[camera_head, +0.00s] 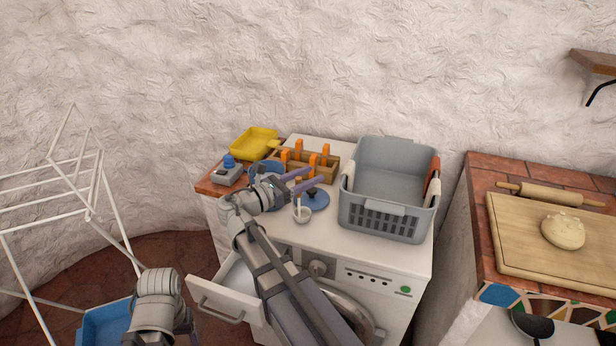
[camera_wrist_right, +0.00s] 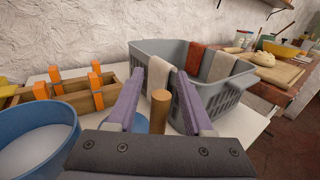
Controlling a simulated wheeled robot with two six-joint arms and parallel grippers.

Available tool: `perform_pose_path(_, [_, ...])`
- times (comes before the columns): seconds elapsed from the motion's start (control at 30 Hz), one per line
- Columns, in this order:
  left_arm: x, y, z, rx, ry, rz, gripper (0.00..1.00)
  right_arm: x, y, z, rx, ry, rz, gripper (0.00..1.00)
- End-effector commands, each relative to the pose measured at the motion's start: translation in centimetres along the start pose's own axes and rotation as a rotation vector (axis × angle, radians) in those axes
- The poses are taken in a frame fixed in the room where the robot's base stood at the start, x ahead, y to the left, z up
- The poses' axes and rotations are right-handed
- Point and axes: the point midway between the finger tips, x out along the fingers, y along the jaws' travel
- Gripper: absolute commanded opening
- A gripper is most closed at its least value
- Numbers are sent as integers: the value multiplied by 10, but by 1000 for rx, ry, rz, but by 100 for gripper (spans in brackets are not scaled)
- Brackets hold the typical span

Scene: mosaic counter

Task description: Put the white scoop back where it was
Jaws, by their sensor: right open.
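The white scoop (camera_head: 301,214) stands on the washing machine top, its wooden handle pointing up. In the right wrist view the handle (camera_wrist_right: 159,112) shows between the open fingers of my right gripper (camera_wrist_right: 160,88), with gaps beside it; the scoop's white cup is hidden there. In the head view my right gripper (camera_head: 302,180) is above the scoop, around its handle's height. A blue disc (camera_head: 319,200), perhaps a lid, lies just right of the scoop. A blue tub (camera_wrist_right: 32,120) with white contents is to the left, partly behind my right wrist in the head view.
A grey laundry basket (camera_head: 385,215) with cloths over its rim stands right of the gripper. Behind are a wooden holder (camera_head: 322,172) with orange pegs and a yellow tray (camera_head: 254,143). The machine's detergent drawer (camera_head: 224,303) is open in front. A drying rack (camera_head: 50,205) stands left.

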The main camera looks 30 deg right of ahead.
Motion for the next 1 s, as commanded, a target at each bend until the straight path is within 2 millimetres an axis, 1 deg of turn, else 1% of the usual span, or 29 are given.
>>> perform_pose_path(0.07, [-5, 0, 0, 0, 0, 0, 70, 0, 0, 5, 0, 0, 0, 51])
perform_pose_path(0.17, [-3, 0, 0, 0, 0, 0, 70, -13, 1, 3, 0, 0, 3, 51])
perform_pose_path(0.4, [-3, 0, 0, 0, 0, 0, 70, -63, 1, 3, 0, 0, 4, 51])
perform_pose_path(0.6, [-3, 0, 0, 0, 0, 0, 70, -98, 1, 3, 0, 0, 4, 51])
perform_pose_path(0.7, [-2, 0, 0, 0, 0, 0, 70, -109, 1, 3, 0, 0, 2, 51])
perform_pose_path(0.8, [-2, 0, 0, 0, 0, 0, 70, -117, 0, 3, 0, 0, 1, 51])
perform_pose_path(1.0, [-2, 0, 0, 0, 0, 0, 70, -120, 0, 3, 0, 0, -1, 51])
